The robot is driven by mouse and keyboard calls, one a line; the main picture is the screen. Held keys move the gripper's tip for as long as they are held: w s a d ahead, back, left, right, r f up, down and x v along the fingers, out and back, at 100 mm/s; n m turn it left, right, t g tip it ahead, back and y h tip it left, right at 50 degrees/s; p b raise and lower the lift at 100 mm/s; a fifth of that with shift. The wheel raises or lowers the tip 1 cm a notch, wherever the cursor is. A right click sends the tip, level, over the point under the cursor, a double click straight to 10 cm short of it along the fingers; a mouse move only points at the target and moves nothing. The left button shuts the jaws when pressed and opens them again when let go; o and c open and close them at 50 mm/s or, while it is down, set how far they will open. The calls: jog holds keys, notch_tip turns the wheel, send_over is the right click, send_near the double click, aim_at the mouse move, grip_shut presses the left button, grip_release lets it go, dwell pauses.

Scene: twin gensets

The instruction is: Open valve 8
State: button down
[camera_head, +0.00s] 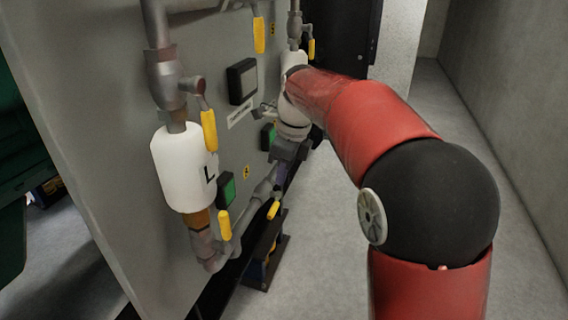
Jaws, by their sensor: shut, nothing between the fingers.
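Several valves with yellow lever handles sit on the pipework of a grey panel (110,130). One handle (209,130) hangs at the upper left and another handle (224,225) stands below it. A third handle (273,210) is on the lower pipe, near my gripper. Two more are at the top, one handle (259,35) on the panel and one handle (311,48) farther back. The small yellow number tags are too small to read, so I cannot tell which is valve 8. My gripper (281,178) points down beside the lower pipe, shut and empty, above the third handle.
A white cylinder (180,170) marked "L" stands out from the panel at left. Green buttons (227,190) and a dark display (242,81) are on the panel. A concrete wall (510,110) bounds the right side, with clear floor (325,250) between.

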aim_at(274, 208)
jog(key=f, duration=0.2)
jog(key=a+f, duration=0.1)
jog(key=f, duration=0.5)
jog(key=shift+w+a+f, duration=0.15)
jog(key=shift+w+a, duration=0.1)
jog(key=shift+a, duration=0.05)
jog(key=shift+b, duration=0.3)
jog(key=shift+a+f+t, duration=0.1)
jog(key=shift+f+t, duration=0.2)
jog(key=shift+f, duration=0.25)
